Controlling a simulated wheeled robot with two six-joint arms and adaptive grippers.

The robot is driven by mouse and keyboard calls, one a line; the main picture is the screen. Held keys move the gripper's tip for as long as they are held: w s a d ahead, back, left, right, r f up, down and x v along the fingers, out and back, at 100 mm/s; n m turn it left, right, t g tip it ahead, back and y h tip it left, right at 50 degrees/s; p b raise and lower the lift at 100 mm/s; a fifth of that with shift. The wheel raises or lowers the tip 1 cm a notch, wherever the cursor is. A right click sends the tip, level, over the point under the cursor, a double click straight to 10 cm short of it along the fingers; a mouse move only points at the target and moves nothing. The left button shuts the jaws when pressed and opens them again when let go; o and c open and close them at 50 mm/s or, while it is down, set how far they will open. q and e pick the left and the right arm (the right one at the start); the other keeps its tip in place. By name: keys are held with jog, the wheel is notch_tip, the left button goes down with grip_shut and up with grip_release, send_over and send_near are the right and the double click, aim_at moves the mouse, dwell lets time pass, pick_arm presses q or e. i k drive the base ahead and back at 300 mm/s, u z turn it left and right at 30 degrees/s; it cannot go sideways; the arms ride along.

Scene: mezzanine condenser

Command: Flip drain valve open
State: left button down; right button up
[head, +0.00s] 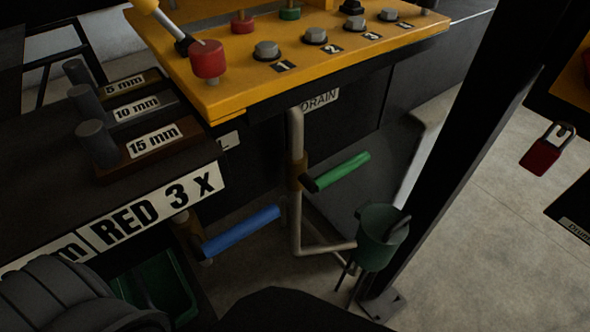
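A green lever handle (340,171) sticks out to the right, sloping slightly up, from a brass-coloured valve body (297,176). The valve sits on a pale vertical pipe (295,222), and the handle lies across the pipe. A white label reading DRAIN (320,99) is partly hidden behind the pipe, under the yellow panel. The pipe bends at the bottom and runs right to a dark green funnel-like cup (380,240).
A blue lever (240,231) sits lower left of the green one. The yellow panel (226,92) with bolts overhangs both. A dark shelf with blocks marked 5, 10 and 15 mm (155,142) is at left. A dark post (455,150) and red padlock (540,155) are at right.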

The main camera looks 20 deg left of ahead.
aim_at(320, 183)
jog(key=u, duration=2.35)
jog(key=k, duration=1.25)
jog(key=z, duration=2.2)
jog(key=i, duration=0.5)
jog(key=u, duration=0.05)
